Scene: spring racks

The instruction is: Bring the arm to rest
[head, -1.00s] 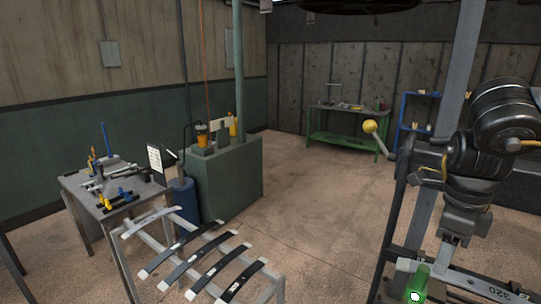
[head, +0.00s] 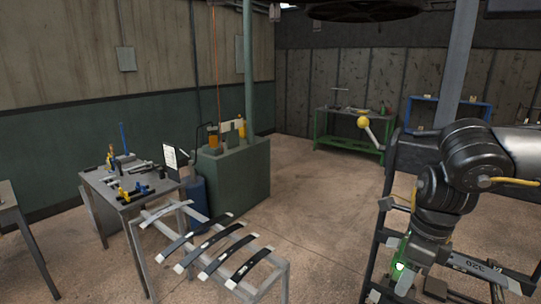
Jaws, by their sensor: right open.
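My right arm comes in from the right edge in the head view. Its dark gripper (head: 408,278) points down in front of a dark metal rack frame (head: 376,246) at the lower right. The jaws are open, and I see nothing held between them. A green part with a bright white spot (head: 398,267) shows right beside the gripper; whether they touch cannot be told. My left gripper is out of view.
A rack with several dark curved leaf springs (head: 238,262) stands at lower centre. A grey tool table (head: 108,196) is at left, a green cabinet (head: 240,172) behind. A green workbench (head: 345,142) and blue shelf (head: 450,101) stand at the back. The middle floor is clear.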

